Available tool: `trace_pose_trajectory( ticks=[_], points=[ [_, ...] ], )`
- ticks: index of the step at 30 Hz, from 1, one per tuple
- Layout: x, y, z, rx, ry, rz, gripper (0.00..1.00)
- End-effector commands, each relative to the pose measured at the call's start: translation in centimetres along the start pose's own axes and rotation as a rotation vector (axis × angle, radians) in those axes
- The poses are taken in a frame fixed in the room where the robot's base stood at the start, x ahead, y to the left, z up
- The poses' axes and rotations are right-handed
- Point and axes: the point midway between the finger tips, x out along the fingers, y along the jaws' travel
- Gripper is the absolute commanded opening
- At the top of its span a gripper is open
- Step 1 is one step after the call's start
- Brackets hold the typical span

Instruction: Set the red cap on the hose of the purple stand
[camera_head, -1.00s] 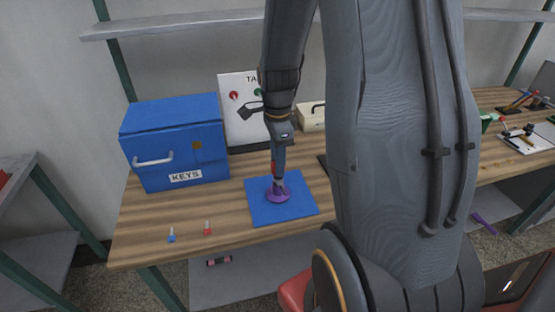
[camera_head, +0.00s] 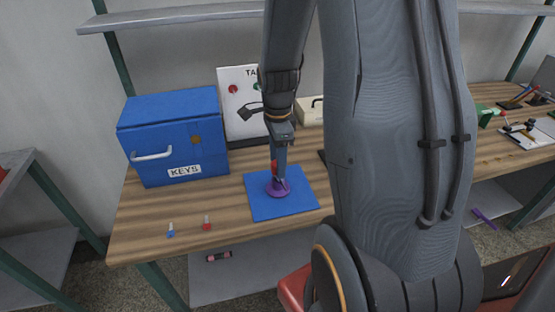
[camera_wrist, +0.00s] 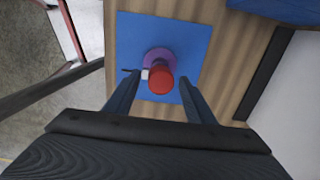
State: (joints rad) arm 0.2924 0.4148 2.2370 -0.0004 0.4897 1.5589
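The purple stand (camera_head: 279,191) sits on the blue mat (camera_head: 300,204) and also shows in the wrist view (camera_wrist: 158,53). The red cap (camera_wrist: 160,80) appears over the stand in the wrist view, covering much of its middle. Whether it is seated on the hose is hidden. My gripper (camera_wrist: 157,88) is open, its two fingers on either side of the cap with a visible gap on each side. In the head view my gripper (camera_head: 279,172) points down just above the stand. A small pale piece with a dark tip (camera_wrist: 140,73) shows left of the cap.
A blue KEYS box (camera_head: 175,138) stands left, and a white panel (camera_head: 238,105) behind. A blue-headed key (camera_head: 171,231) and a red-headed key (camera_head: 207,224) lie near the front edge. A beige case (camera_head: 310,111) is behind my arm. The table left of the mat is mostly clear.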

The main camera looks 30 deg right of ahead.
Motion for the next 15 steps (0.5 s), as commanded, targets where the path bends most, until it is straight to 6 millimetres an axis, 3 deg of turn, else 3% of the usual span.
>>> trace_pose_trajectory(
  ticks=[10,15],
  points=[
    [-0.1,0.0,0.0,0.000,0.000,-0.001,0.54],
    [-1.6,-0.1,0.0,0.000,0.000,-0.004,0.54]
  ],
)
